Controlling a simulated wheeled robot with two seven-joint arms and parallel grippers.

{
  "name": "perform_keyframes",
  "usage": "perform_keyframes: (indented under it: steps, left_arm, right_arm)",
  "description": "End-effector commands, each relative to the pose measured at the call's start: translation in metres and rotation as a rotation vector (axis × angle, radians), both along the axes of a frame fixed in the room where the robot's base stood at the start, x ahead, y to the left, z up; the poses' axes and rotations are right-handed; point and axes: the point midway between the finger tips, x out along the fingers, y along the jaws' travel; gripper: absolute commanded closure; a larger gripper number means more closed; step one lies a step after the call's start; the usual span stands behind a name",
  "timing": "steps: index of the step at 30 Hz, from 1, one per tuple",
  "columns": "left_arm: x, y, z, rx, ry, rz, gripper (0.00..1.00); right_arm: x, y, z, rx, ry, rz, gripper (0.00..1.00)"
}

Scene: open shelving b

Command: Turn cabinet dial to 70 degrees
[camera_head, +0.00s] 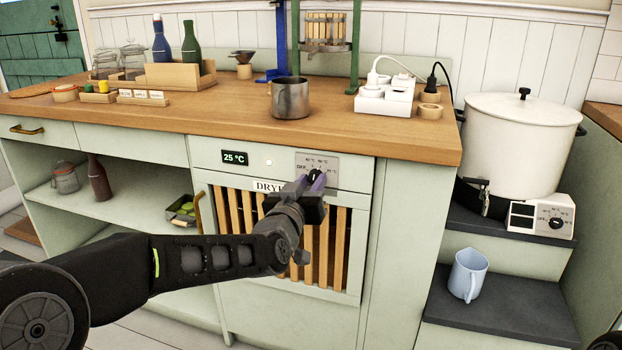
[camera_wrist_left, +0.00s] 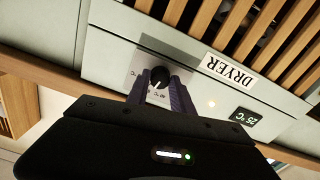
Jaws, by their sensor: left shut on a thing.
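The cabinet dial (camera_head: 315,174) is a black knob on a light plate with printed temperature marks, on the dryer's front panel under the counter edge. It also shows in the left wrist view (camera_wrist_left: 156,75), with a white pointer line, between my finger tips. My left gripper (camera_head: 314,183) reaches it from the front and is shut on it; the purple-grey fingers (camera_wrist_left: 160,92) lie on either side of the knob. The fingers partly cover the plate, so the exact setting cannot be read. The display (camera_head: 235,158) left of the dial reads 25 °C.
The wooden counter (camera_head: 210,115) overhangs just above the panel, with a metal pot (camera_head: 291,98) near its edge. Below the dial is the slatted dryer door (camera_head: 325,245). A white boiler (camera_head: 520,140) with its own control box (camera_head: 541,215) stands right.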

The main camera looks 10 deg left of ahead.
Motion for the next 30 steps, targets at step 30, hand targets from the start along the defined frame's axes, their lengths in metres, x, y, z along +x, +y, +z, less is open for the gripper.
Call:
perform_keyframes:
  steps: [30]
  left_arm:
    - [0.0, -0.001, -0.001, 0.89, -0.053, -0.003, 1.0]
  right_arm:
    - [-0.008, 0.002, 0.042, 0.006, 0.02, 0.013, 0.64]
